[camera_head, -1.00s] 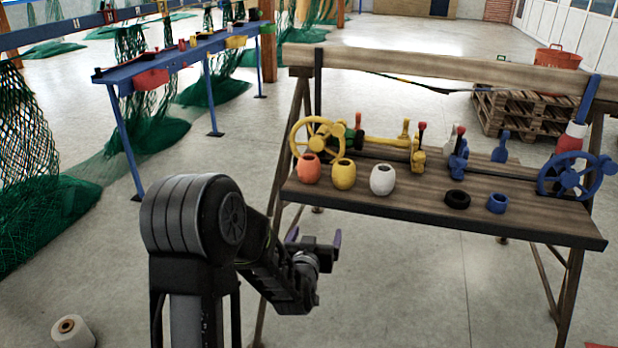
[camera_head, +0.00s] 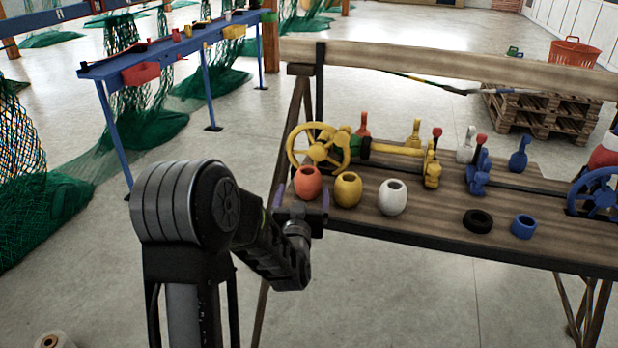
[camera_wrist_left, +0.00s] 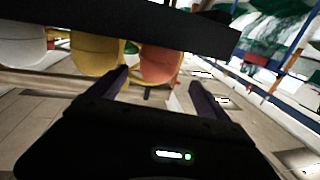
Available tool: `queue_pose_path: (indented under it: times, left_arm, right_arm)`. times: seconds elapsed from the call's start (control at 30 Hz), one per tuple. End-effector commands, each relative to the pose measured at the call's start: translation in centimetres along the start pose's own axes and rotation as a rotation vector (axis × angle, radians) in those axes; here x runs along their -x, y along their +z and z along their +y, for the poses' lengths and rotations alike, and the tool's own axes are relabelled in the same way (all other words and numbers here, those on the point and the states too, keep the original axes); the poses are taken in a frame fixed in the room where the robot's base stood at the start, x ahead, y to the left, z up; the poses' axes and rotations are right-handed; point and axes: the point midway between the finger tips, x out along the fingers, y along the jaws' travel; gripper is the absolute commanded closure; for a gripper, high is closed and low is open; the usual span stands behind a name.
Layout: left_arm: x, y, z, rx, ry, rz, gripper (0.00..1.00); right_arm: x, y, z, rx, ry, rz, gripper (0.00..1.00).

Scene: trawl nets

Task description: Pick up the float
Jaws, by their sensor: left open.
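Three egg-shaped floats with holes in their tops stand in a row on a wooden bench (camera_head: 440,225): an orange float (camera_head: 307,182), a yellow float (camera_head: 348,189) and a white float (camera_head: 392,197). My left gripper (camera_head: 302,203) is open and empty at the bench's left front edge, close in front of the orange float. In the left wrist view, the orange float (camera_wrist_left: 158,62) shows beyond and between my purple fingers (camera_wrist_left: 160,92). The yellow float (camera_wrist_left: 97,52) and white float (camera_wrist_left: 22,45) are beside it, all partly hidden by a dark bar. My right gripper is out of view.
A yellow handwheel (camera_head: 318,148) stands behind the orange float. A black ring (camera_head: 478,220), a blue ring (camera_head: 523,226), a blue handwheel (camera_head: 598,194) and several coloured tools share the bench. A blue rack (camera_head: 170,50) with green nets stands at the left.

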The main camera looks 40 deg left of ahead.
Motion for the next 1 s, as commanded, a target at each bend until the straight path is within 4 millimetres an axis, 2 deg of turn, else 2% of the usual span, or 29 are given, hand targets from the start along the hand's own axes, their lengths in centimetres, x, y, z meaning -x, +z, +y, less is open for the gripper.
queue_pose_path:
  times: [0.23, 0.5, 0.83, 1.0]
  left_arm:
    - [-0.2, 0.0, 0.0, 0.000, 0.000, -0.001, 0.11]
    - [-2.6, 0.0, 0.1, -0.001, 0.000, 0.000, 0.11]
    - [-2.9, 0.0, 0.1, 0.000, 0.000, 0.000, 0.11]
    - [-4.9, -0.1, 0.4, -0.001, 0.000, 0.000, 0.11]
  right_arm:
    - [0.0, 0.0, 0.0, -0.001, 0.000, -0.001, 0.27]
    - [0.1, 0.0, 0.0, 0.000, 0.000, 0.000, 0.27]
    - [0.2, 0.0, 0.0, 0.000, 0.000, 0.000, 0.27]
    - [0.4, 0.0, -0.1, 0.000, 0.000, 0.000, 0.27]
